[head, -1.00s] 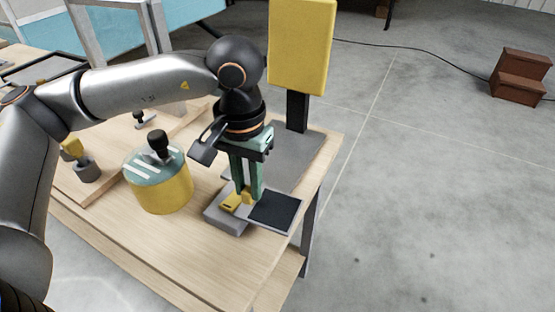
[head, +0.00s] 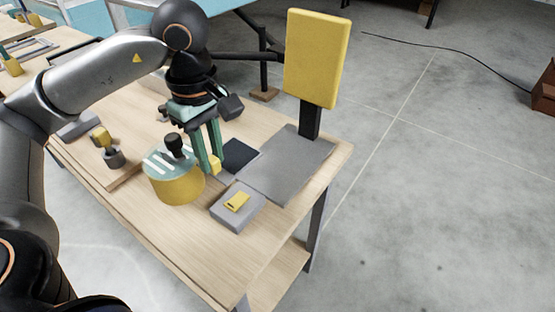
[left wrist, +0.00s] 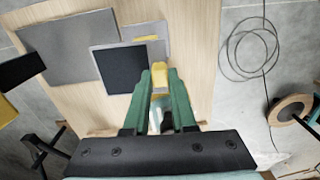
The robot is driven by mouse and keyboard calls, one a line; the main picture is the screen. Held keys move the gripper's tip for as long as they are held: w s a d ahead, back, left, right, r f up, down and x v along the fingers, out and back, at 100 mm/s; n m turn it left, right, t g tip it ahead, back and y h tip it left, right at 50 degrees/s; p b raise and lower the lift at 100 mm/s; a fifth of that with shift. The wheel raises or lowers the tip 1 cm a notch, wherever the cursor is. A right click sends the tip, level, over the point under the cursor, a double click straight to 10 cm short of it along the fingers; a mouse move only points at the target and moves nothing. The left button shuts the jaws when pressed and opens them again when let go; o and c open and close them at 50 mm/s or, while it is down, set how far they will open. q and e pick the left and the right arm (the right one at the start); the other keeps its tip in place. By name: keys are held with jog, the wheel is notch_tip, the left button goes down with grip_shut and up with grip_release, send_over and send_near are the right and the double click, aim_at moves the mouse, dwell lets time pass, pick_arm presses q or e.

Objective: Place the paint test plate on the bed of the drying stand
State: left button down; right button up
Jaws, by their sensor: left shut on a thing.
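The paint test plate is a dark square with a thin grey border and a yellow grip tab; it shows in the head view (head: 239,156) and the left wrist view (left wrist: 120,72). My left gripper (head: 213,165) is shut on its yellow tab, seen also in the left wrist view (left wrist: 159,72). The plate is held roughly flat, left of the drying stand. The stand has a bare grey bed (head: 287,168) and an upright yellow panel (head: 316,58) on a dark post. The left wrist view shows the bed (left wrist: 65,45) left of the plate. Plate height is unclear.
A grey block (head: 225,218) with a yellow piece on top (head: 237,201) sits in front of the bed. A yellow drum (head: 178,186) with a black knob stands close left of the gripper. The wooden table's front is clear.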

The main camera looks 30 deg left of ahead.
aim_at(245, 148)
pick_arm(q)
jog(key=shift+w+n, duration=0.2)
jog(key=shift+n, duration=0.1)
jog(key=w+f, duration=0.1)
jog(key=w, duration=0.1)
jog(key=w+d+f+p, duration=0.1)
jog(key=w, duration=0.1)
jog(key=w+d+f, duration=0.1)
jog(key=w, duration=0.2)
jog(key=w+f, duration=0.2)
jog(key=w+d+f, duration=0.1)
jog(key=w+f, duration=0.2)
jog(key=shift+f+p, duration=0.2)
jog(key=shift+p, duration=0.2)
jog(key=shift+w+d+f, duration=0.2)
jog(key=shift+w+f, duration=0.35)
jog(key=shift+f, duration=0.15)
notch_tip(245, 148, down, 3)
jog(key=shift+p, duration=0.35)
jog(key=shift+f, duration=0.1)
